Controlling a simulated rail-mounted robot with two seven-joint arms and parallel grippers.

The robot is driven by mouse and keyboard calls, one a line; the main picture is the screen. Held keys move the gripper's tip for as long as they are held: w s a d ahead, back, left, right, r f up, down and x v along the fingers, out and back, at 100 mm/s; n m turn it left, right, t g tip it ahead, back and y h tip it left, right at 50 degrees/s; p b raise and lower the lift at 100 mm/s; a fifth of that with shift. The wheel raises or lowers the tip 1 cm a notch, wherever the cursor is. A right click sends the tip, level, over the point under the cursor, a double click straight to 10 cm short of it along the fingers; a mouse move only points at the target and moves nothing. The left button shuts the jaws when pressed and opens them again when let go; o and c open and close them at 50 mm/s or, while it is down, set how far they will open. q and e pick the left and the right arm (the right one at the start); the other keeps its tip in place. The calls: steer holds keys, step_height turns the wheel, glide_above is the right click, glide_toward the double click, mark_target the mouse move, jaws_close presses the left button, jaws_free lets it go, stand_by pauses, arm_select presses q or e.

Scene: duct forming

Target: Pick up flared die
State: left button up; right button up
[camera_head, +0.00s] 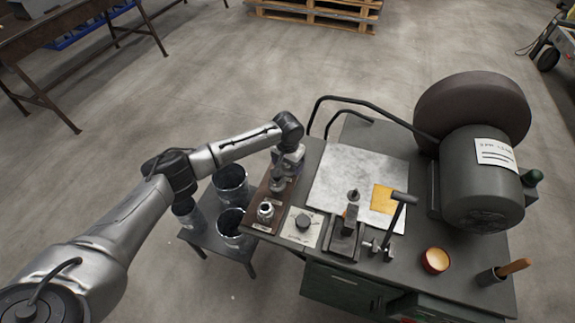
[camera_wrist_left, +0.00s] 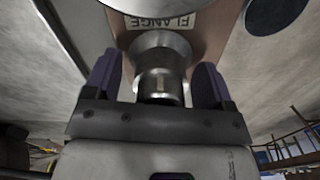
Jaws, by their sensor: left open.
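My left gripper (camera_head: 284,167) is over the far part of a brown board (camera_head: 254,211) on the bench. In the left wrist view its two dark fingers are open (camera_wrist_left: 155,82), one on each side of a steel die (camera_wrist_left: 160,88) with a round body and wider flared end. A gap shows beside the die. A label reading FLANGE (camera_wrist_left: 162,22) lies on the board near it. In the head view a die shows just below the gripper (camera_head: 277,185), and another shiny die (camera_head: 265,211) stands nearer on the board. My right gripper does not show.
A dark knob-like piece sits on a pale plate (camera_head: 291,236) right of the board. A large grinder-like machine (camera_head: 480,185) fills the bench's right. Dark buckets (camera_head: 231,182) stand on a low stand at left.

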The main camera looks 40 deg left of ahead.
arm_select(q)
steer(key=shift+c, duration=0.3)
steer(key=shift+r, duration=0.1)
steer(key=c, duration=1.2)
steer(key=shift+c, duration=0.2)
